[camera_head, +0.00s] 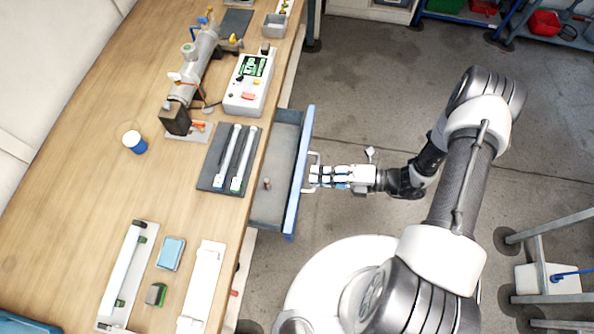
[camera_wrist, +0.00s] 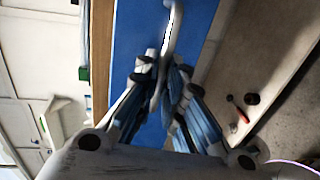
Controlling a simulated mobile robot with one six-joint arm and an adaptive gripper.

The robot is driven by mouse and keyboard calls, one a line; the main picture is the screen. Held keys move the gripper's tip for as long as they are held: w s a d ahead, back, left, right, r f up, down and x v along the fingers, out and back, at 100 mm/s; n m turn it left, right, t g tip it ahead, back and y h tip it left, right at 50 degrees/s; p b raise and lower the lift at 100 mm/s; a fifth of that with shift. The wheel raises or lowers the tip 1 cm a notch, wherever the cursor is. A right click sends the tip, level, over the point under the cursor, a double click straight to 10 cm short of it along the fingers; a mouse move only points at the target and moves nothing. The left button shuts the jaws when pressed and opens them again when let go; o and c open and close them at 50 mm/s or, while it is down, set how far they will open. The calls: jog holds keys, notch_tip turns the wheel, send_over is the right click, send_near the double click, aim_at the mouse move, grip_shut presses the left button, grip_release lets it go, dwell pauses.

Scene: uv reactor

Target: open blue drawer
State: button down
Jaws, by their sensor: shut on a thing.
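The blue drawer (camera_head: 302,170) under the wooden table is pulled partway out, with its grey inside showing. A small brownish object (camera_head: 267,184) lies in it. In the wrist view the drawer's blue front (camera_wrist: 137,45) fills the middle. Its pale handle (camera_head: 312,157) stands off the front and also shows in the wrist view (camera_wrist: 172,18). My gripper (camera_head: 316,176) is at the handle, and in the wrist view its fingers (camera_wrist: 160,65) are closed around the handle bar.
The table (camera_head: 90,160) carries a white control box (camera_head: 248,82), a grey mat (camera_head: 212,160) with two tubes, a metal cylinder (camera_head: 195,65) and a blue-white cup (camera_head: 134,142). Open grey floor (camera_head: 365,110) lies right of the drawer. Metal frames (camera_head: 550,250) stand at the far right.

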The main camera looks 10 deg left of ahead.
jog(key=f+b+v, duration=0.1)
jog(key=f+v, duration=0.1)
jog(key=v, duration=0.7)
jog(key=shift+d, duration=0.35)
jog(key=shift+r, duration=0.1)
jog(key=c, duration=1.7)
grip_release()
jog(key=v, duration=1.2)
jog(key=shift+s, duration=0.15)
